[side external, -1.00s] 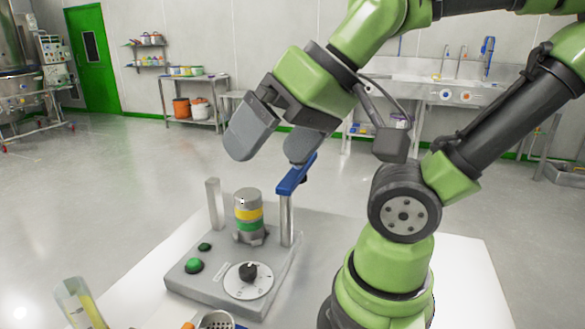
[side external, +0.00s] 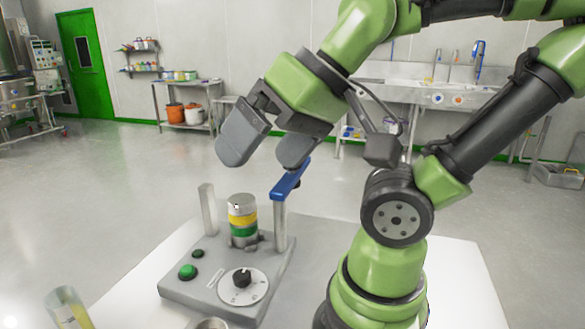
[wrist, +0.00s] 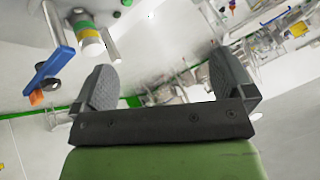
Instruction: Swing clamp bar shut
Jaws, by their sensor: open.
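The clamp bar (side external: 291,179) is a blue lever on top of the right metal post (side external: 280,228). It points back and right, away from the left post (side external: 208,208), so it stands swung open. A canister (side external: 242,222) with yellow and green bands stands upright between the posts. My gripper (side external: 260,160) is open and empty above the fixture. In the side view its right finger overlaps the bar's far end; I cannot tell whether they touch. In the wrist view the bar (wrist: 48,70) lies left of my gripper (wrist: 163,64), apart from the fingers.
The grey base (side external: 200,288) carries a dial (side external: 242,286) and a green button (side external: 188,271) on a white table (side external: 455,285). A clear tube (side external: 68,308) stands at the front left, with a partly cut-off cup (side external: 211,323) beside it. Space left of the fixture is free.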

